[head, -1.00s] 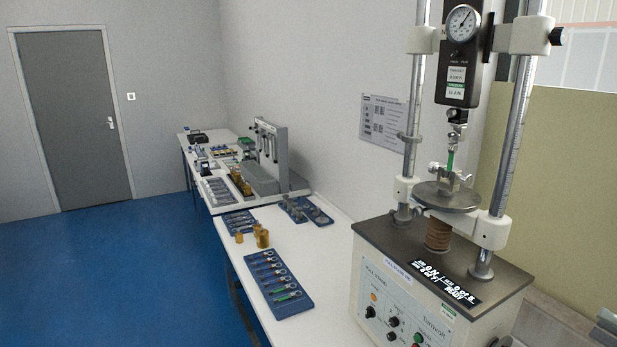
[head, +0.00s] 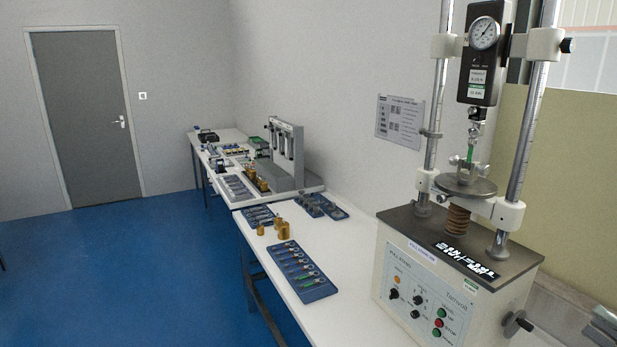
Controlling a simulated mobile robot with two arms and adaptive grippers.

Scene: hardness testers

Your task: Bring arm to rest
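A small grey piece at the lower right edge appears to be part of my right gripper (head: 604,328). It is cut off by the frame, and its fingers cannot be made out. It is to the right of the pull tester (head: 455,275) and looks apart from it. My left gripper is not in view. The tester has a round dial gauge (head: 484,34) on top, between two steel columns. A green piece (head: 470,152) hangs under the gauge, above a round plate (head: 465,187).
A long white table (head: 345,305) runs along the wall. It bears a blue tray (head: 298,270) of several parts, brass weights (head: 282,230) and a grey stand (head: 287,155). A crank (head: 518,323) sticks out of the tester's right side. The blue floor (head: 150,270) at left is clear.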

